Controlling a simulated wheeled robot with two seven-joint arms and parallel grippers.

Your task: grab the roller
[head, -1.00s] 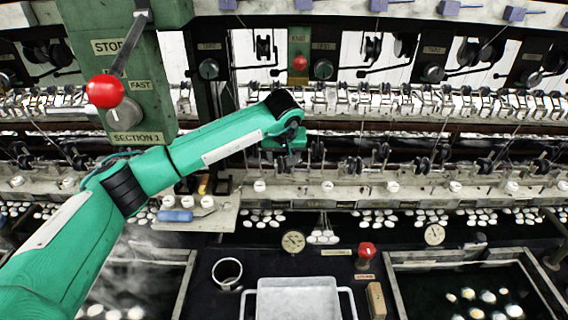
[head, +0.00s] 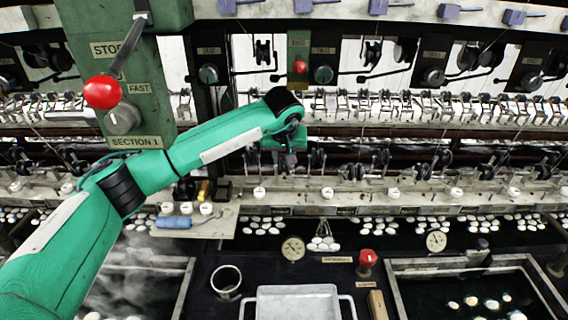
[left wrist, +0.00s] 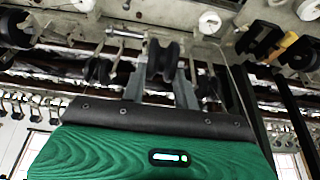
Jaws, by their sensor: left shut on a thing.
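My left gripper (head: 284,162) reaches to the row of small dark rollers along the machine's rail, in the middle of the head view. In the left wrist view its two grey fingers are shut on a dark grooved roller (left wrist: 163,61), one finger on each side of it. In the head view the arm's end hides most of that roller. Other dark rollers (left wrist: 101,70) stand close beside it in the left wrist view. My right gripper is in neither view.
A green post with a red-knobbed lever (head: 103,92) stands at upper left. White buttons (head: 328,193) line the ledge below the rollers. A blue-handled tool (head: 174,222) lies on a small shelf. A white tray (head: 298,290), a cup (head: 226,279) and dark basins are nearer.

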